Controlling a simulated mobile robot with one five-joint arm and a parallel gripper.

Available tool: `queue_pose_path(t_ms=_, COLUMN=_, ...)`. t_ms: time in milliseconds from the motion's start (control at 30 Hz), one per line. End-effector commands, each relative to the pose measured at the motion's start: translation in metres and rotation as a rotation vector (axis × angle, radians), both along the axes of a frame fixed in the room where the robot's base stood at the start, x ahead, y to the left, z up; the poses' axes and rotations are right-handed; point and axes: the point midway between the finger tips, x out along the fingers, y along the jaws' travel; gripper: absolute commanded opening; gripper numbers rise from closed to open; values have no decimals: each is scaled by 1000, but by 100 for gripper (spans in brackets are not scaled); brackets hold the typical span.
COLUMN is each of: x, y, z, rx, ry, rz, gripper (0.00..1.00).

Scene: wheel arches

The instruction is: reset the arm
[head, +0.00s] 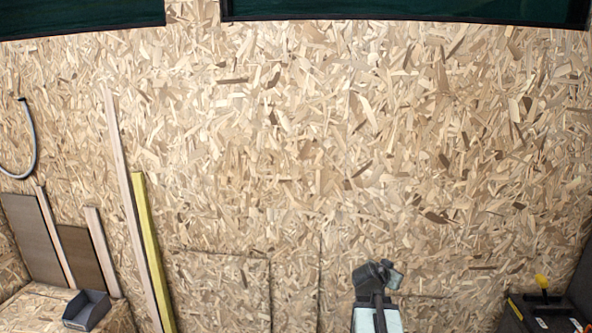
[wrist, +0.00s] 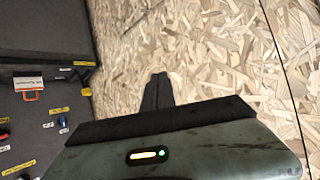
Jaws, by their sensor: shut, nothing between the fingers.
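My gripper shows in the wrist view (wrist: 158,76) as a dark, narrow pair of fingers pressed together, with nothing between them. Behind the fingers is the broad grey-green housing of my wrist with a small lit strip. In the head view, part of my arm stands at the bottom, right of centre, in front of the chipboard wall (head: 300,150). The fingertips cannot be made out in that view. No object is in contact with the gripper in the wrist view.
A dark case (wrist: 45,125) with coloured labels lies left in the wrist view. In the head view, a small grey bin (head: 87,309) sits on a chipboard ledge at lower left. Wooden strips and a yellow beam (head: 152,250) lean on the wall. Dark gear with a yellow handle (head: 542,282) stands lower right.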

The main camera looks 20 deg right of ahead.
Motion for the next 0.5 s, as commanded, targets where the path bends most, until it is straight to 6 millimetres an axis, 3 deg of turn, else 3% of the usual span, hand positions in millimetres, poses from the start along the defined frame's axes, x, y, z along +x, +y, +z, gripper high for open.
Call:
queue_pose_path(t_ms=33, x=23, y=43, z=-8, rx=30, ry=27, rz=61, gripper=0)
queue_pose_path(t_ms=100, x=46, y=99, z=-21, rx=77, ry=77, rz=142, gripper=0)
queue_pose_path(t_ms=267, x=72, y=235, z=-54, rx=188, ry=237, rz=342, gripper=0)
queue_pose_path(t_ms=400, x=59, y=351, z=-84, rx=297, ry=444, rz=550, gripper=0)
queue_pose_path(t_ms=500, x=25, y=408, z=-105, rx=401, ry=639, rz=710, gripper=0)
